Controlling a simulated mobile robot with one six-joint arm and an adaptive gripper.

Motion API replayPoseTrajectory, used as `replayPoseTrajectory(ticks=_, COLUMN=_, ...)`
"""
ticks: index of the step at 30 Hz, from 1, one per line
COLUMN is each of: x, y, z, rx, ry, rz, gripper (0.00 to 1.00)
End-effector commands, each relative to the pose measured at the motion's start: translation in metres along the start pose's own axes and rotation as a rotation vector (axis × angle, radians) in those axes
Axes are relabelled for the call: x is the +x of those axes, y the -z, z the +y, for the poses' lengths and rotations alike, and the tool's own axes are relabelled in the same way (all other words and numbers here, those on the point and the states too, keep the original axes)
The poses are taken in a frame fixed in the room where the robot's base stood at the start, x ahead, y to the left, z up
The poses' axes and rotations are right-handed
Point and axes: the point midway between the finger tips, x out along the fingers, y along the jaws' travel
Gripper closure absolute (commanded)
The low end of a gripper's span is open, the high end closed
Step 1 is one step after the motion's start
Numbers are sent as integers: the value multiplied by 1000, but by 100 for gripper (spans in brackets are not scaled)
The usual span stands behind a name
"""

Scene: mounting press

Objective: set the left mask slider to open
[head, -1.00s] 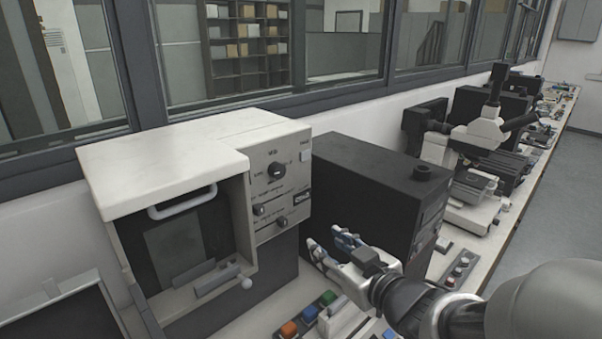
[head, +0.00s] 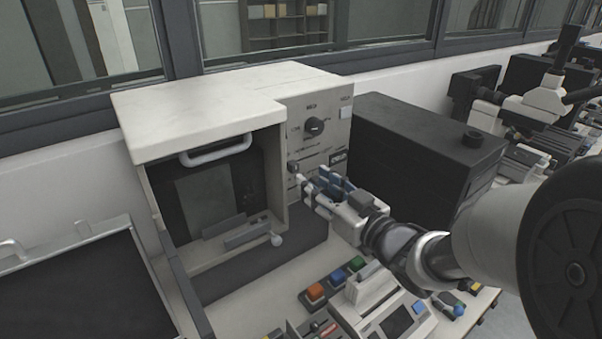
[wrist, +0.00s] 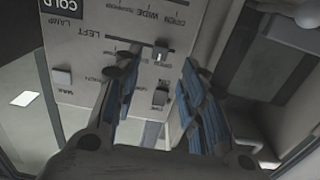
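The press's control panel (head: 322,135) is on the front of the white-topped housing. In the head view my gripper (head: 318,188) is at the panel's lower part, hiding some controls.
A black box (head: 420,150) stands close to the right of the press. Coloured buttons (head: 316,292) and a small console (head: 385,305) are on the bench below my arm. A black-topped tray (head: 85,295) is at the left.

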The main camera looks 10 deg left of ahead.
Motion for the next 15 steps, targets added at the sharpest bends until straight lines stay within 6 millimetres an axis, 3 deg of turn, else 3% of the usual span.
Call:
replayPoseTrajectory(ticks=6, x=42, y=-1, z=-1, rx=0, ry=3, rz=1, gripper=62)
replayPoseTrajectory(ticks=15, x=65, y=0, z=0, rx=0, ry=-1, rz=0, gripper=62)
